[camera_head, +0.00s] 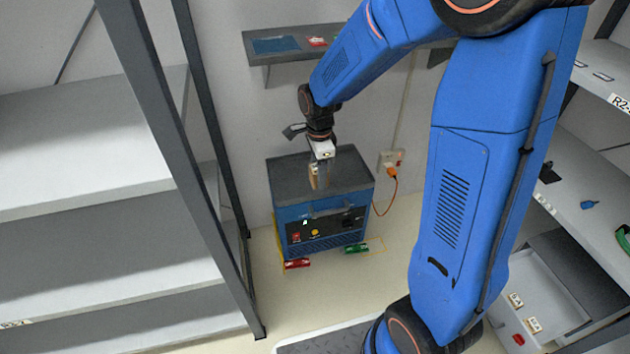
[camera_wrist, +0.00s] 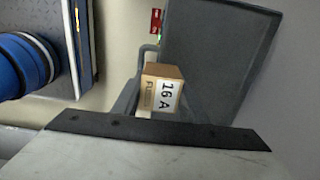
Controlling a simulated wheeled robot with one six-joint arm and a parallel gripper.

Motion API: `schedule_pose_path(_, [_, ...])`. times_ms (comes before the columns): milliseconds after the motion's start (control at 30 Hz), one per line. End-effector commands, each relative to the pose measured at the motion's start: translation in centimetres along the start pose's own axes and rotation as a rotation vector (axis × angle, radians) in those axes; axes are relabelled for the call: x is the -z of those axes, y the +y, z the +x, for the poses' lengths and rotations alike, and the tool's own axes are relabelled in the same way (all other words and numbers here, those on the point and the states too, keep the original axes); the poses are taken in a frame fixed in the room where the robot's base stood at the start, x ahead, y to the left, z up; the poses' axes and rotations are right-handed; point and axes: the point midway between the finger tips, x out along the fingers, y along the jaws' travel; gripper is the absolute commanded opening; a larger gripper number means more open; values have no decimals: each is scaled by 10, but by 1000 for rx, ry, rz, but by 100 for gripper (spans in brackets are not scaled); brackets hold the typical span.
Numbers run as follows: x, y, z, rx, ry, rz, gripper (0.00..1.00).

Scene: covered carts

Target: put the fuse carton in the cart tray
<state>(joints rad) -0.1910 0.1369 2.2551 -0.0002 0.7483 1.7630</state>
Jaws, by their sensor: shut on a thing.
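The fuse carton (camera_wrist: 160,92) is a small brown box with a white label reading "16 A" in the wrist view. My gripper (camera_wrist: 158,105) is shut on it, with a finger at each side. In the head view my gripper (camera_head: 319,178) points down over the grey top of a blue unit (camera_head: 345,172), with the carton (camera_head: 313,176) between the fingers. I cannot tell whether the carton touches that top. A pale open tray (camera_head: 560,300) shows low at the right in the head view; I cannot tell whether it is the cart tray.
An orange cord (camera_head: 385,207) runs from the unit to a wall socket (camera_head: 391,158). A wall shelf (camera_head: 290,42) hangs behind. Racks stand left (camera_head: 90,130) and right (camera_head: 590,170).

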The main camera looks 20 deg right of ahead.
Motion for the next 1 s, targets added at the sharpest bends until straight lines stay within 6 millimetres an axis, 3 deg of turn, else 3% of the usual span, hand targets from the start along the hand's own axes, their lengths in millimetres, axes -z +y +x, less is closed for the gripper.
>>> schedule_pose_path(267, [0, -42, 2, -2, 0, -1, 15])
schedule_pose_path(400, [0, -38, 21, -4, 1, -1, 15])
schedule_pose_path(667, [0, -39, 36, -1, 0, -1, 15])
schedule_pose_path(900, [0, -38, 66, -4, 1, -1, 15])
schedule_pose_path(1000, [0, -43, 70, 0, 0, -1, 15])
